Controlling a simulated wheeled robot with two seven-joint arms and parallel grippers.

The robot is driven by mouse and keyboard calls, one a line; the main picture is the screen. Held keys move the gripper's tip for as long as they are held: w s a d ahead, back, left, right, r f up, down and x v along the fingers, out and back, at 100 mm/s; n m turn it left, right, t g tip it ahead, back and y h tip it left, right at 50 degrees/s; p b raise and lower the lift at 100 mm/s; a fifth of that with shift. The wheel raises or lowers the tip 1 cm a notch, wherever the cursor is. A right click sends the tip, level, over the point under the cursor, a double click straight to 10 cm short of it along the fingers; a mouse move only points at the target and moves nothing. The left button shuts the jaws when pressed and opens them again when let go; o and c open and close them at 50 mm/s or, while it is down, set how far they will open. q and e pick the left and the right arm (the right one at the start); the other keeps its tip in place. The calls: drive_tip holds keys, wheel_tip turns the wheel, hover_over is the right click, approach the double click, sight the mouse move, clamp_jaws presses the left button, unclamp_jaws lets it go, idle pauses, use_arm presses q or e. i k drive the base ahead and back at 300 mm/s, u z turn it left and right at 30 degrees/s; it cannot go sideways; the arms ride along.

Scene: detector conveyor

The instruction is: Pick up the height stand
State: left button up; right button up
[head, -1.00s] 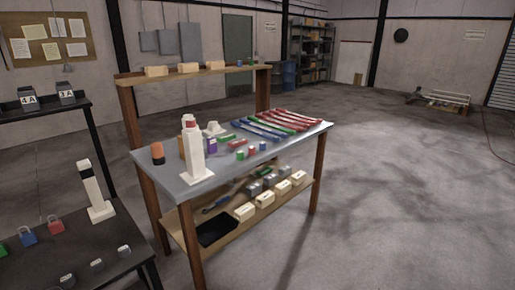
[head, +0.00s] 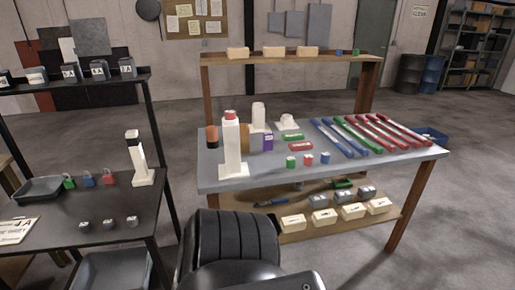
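Two white upright stands with flat bases could be the height stand; I cannot tell which one is meant. One white stand (head: 232,152) is upright on the front left of the grey workbench, with a red item at its top. The other white stand (head: 140,165) is upright on the black table at the left, with a dark band near its top. Neither of my grippers is in view, and nothing visible is touching either stand.
The grey workbench (head: 220,182) also holds an orange-black cylinder (head: 212,136), white parts, small colored blocks and long blue, green and red strips (head: 375,134). Padlocks (head: 88,180) and a tray (head: 38,189) are on the black table. Floor is clear at right.

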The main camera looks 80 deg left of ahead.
sight(233, 168)
drive_tip(key=u, duration=0.35)
drive_tip(key=i, duration=0.9)
drive_tip(key=u, duration=1.4)
drive_tip(key=i, duration=0.65)
drive_tip(key=u, duration=0.6)
